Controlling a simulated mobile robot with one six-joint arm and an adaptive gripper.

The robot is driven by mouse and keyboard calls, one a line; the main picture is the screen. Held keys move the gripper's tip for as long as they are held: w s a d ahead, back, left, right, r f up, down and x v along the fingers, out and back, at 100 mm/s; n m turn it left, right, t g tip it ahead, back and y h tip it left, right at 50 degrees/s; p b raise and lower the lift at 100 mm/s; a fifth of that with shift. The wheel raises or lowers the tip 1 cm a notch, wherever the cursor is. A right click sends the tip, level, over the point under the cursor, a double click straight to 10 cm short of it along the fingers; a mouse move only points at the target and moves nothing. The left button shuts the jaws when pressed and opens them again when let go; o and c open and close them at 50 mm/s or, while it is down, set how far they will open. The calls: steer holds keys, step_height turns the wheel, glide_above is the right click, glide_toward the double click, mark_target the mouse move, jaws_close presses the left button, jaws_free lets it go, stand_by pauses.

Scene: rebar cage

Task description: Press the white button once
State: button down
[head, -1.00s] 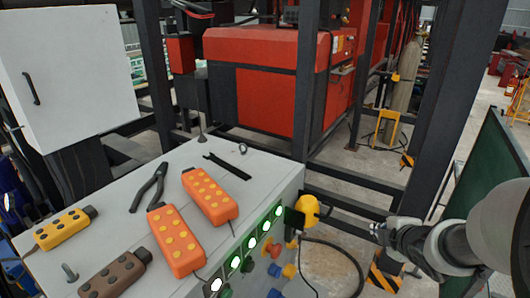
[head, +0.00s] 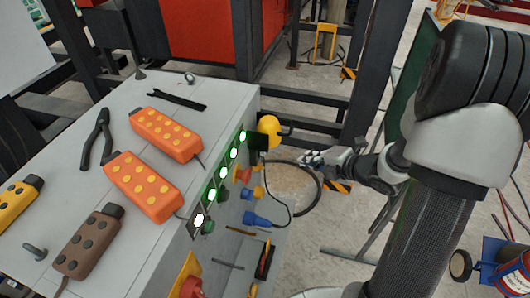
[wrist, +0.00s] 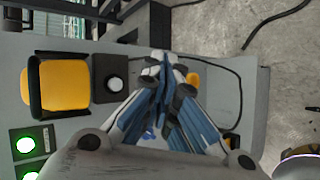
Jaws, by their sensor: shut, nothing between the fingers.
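A round white button (wrist: 113,84) sits on a dark square plate in the wrist view, left of my gripper (wrist: 163,65). In the head view, the dark plate (head: 258,142) is seen nearly edge-on and its button face cannot be made out. A white-lit round element (head: 199,220) shows at the near end of the row of lit green ones on the console's side; I cannot tell if it is a lamp or button. My gripper (head: 304,159) is shut and empty, apart from the console, to the right of the yellow housing.
A yellow housing (wrist: 62,84) stands beside the dark plate. Green-lit elements (head: 223,173), coloured plugs and a looping black cable (head: 318,194) are on or near the console side. Orange control pendants (head: 144,187) and pliers (head: 97,138) lie on the console top (head: 105,110).

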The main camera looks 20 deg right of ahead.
steer(key=w+a+b, duration=0.1)
steer(key=w+a, duration=0.3)
steer(key=a, duration=0.3)
steer(key=shift+w+b, duration=0.3)
steer(key=shift+w, duration=0.1)
steer(key=shift+a, duration=0.1)
stand_by(1.0)
steer(key=shift+w+a, duration=0.2)
steer(key=shift+a, duration=0.1)
steer(key=shift+w+a+b, duration=0.45)
steer(key=shift+a+b, duration=0.15)
steer(key=shift+a, duration=0.1)
stand_by(1.3)
steer(key=shift+d, duration=0.1)
steer(key=shift+s+d, duration=0.7)
steer(key=shift+d, duration=0.25)
steer(key=shift+s+d+p, duration=0.25)
steer(key=shift+s+d, duration=0.45)
steer(key=shift+d, duration=0.35)
steer(key=shift+s+d+p, duration=0.25)
steer(key=shift+s+d, duration=0.45)
steer(key=shift+d, duration=0.35)
